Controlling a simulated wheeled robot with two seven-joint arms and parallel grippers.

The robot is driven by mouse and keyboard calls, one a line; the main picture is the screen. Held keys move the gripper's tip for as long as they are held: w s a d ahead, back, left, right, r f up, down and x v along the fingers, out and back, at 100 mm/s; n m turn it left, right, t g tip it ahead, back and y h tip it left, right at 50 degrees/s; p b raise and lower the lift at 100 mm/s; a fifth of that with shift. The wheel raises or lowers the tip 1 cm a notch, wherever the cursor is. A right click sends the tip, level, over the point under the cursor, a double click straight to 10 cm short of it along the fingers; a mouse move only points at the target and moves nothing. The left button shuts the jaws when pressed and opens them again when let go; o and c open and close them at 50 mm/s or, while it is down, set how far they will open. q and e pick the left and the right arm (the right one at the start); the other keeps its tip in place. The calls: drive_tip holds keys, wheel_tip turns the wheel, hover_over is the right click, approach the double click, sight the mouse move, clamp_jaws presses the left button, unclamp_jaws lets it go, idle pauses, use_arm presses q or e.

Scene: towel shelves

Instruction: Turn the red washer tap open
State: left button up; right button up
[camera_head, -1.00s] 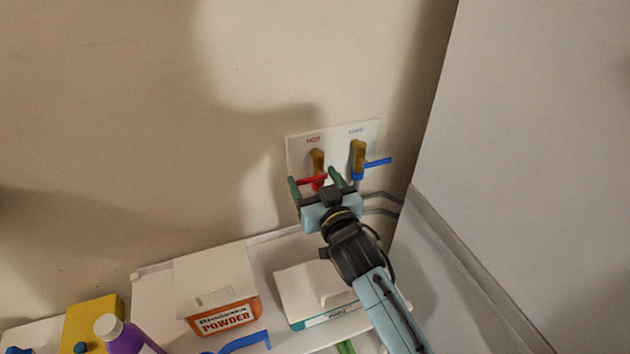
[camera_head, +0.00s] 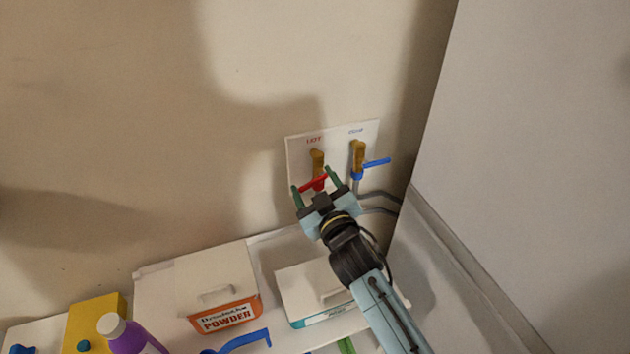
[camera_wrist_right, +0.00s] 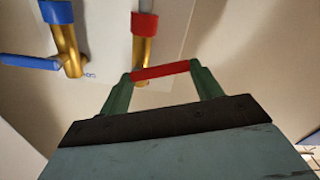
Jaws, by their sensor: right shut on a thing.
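The red washer tap handle (camera_head: 314,184) sits below the brass hot tap (camera_head: 317,160) on the white wall plate (camera_head: 300,158). My right gripper (camera_head: 315,183) is shut on the red handle, with one green finger at each end of the bar. In the right wrist view the red handle (camera_wrist_right: 160,71) spans between the two fingertips (camera_wrist_right: 161,76). It stands tilted there, its right end higher. My left gripper is not in view.
The cold tap's blue handle (camera_head: 375,162) is just right of my right gripper and points right. A grey panel (camera_head: 530,150) closes the right side.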

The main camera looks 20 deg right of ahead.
drive_tip(key=n, duration=0.2)
drive_tip(key=shift+f+n, duration=0.4)
drive_tip(key=shift+d+f+n, duration=0.25)
drive_tip(key=shift+d+n, duration=0.05)
drive_tip(key=shift+n, duration=1.45)
drive_tip(key=shift+d+f+n, duration=0.3)
drive_tip(key=shift+d+n, duration=0.05)
drive_tip(key=shift+n, duration=1.35)
drive_tip(key=shift+d+f+n, duration=0.25)
drive_tip(key=shift+d+n, duration=0.05)
drive_tip(key=shift+n, duration=1.45)
drive_tip(key=o, duration=1)
drive_tip(key=shift+c, duration=0.2)
drive_tip(key=shift+d, duration=0.1)
